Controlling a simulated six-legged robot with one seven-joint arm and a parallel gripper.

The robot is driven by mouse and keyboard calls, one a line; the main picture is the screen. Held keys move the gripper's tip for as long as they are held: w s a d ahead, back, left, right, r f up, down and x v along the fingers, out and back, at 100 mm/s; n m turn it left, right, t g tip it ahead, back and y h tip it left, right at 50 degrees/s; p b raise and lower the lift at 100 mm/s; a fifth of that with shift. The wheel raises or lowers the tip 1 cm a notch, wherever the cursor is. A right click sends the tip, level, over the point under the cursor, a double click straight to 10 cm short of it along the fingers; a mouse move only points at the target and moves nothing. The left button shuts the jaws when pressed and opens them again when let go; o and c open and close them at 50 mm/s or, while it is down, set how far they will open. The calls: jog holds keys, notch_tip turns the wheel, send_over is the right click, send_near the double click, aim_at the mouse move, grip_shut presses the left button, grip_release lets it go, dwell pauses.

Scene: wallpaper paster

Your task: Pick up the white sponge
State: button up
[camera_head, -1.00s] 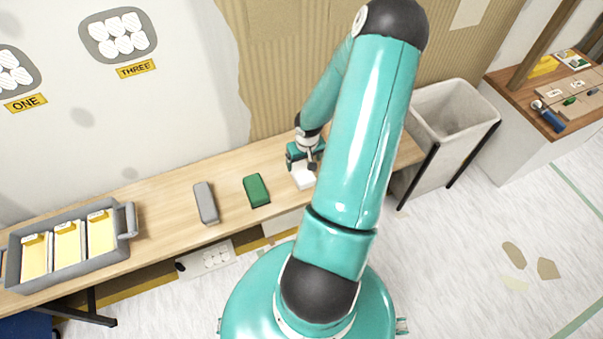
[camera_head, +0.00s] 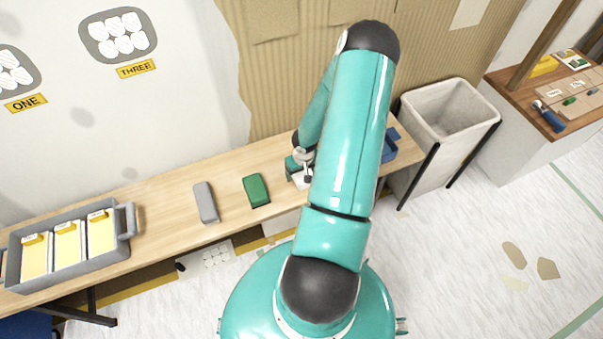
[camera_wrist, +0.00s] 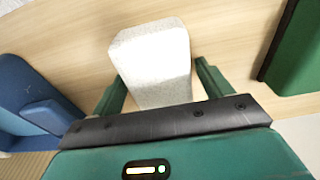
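The white sponge (camera_wrist: 155,60) lies on the wooden table, between the two green fingers of my gripper (camera_wrist: 160,85) in the wrist view. In the head view my gripper (camera_head: 303,172) is at the table over the sponge, and only a small white part of the sponge (camera_head: 297,183) shows. My arm hides the rest.
A green sponge (camera_head: 256,190) and a grey sponge (camera_head: 205,202) lie to the left on the table (camera_head: 160,205). A blue object (camera_head: 389,147) is at the right end. A grey tray with yellow packets (camera_head: 125,220) stands at far left. A bin (camera_head: 447,110) stands beyond the right end.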

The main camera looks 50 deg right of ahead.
jog(key=c, duration=0.8)
jog(key=shift+r, duration=0.1)
jog(key=shift+r, duration=0.35)
notch_tip(320, 180, up, 2)
jog(key=shift+r, duration=0.2)
jog(key=s+r, duration=0.4)
jog(key=r, duration=0.1)
jog(key=shift+s+a+r, duration=0.2)
jog(key=shift+s+a, duration=0.1)
jog(key=shift+a, duration=0.05)
jog(key=s+a+r, duration=0.2)
jog(key=s+r, duration=0.2)
jog(key=s, duration=0.5)
jog(key=shift+r, duration=0.2)
